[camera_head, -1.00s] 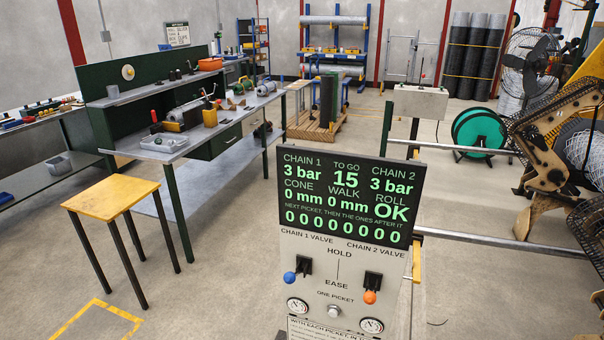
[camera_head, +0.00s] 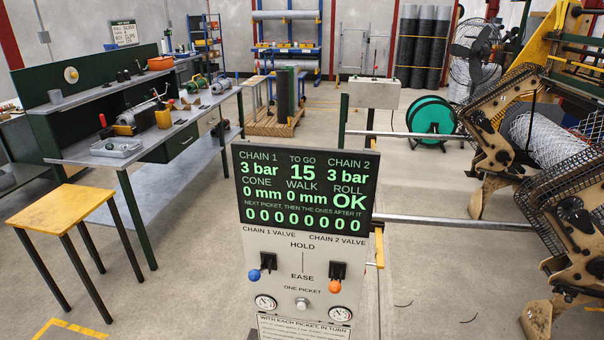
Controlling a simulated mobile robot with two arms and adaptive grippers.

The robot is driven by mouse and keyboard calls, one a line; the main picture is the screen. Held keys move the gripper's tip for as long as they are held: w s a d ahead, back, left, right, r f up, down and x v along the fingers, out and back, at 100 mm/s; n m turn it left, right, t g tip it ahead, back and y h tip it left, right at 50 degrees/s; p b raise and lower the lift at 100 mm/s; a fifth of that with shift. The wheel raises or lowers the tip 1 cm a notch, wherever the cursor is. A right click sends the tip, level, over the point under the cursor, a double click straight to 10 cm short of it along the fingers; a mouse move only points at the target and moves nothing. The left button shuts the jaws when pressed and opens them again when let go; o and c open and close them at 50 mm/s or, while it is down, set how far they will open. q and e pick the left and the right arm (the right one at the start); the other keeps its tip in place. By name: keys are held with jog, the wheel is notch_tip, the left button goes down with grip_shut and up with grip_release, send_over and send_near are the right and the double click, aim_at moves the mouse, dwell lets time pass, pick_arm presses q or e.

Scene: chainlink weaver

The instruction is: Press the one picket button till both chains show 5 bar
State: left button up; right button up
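The display (camera_head: 304,188) on the control post reads CHAIN 1 3 bar, CHAIN 2 3 bar, TO GO 15, CONE 0 mm, WALK 0 mm, ROLL OK, with a row of zeros below. Under it on the panel (camera_head: 302,270), the ONE PICKET button (camera_head: 302,303) is a small round silver button. The blue-knobbed chain 1 valve lever (camera_head: 261,267) is left of it and the orange-knobbed chain 2 valve lever (camera_head: 336,277) is right; both knobs hang low, towards EASE. Two round gauges flank the button. Neither of my grippers is in view.
A yellow stool (camera_head: 60,210) and a grey workbench (camera_head: 150,150) stand to the left. The weaving machine (camera_head: 500,150) with its mesh roll fills the right side. A horizontal rail (camera_head: 460,222) runs right from behind the post. Open floor lies between stool and post.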

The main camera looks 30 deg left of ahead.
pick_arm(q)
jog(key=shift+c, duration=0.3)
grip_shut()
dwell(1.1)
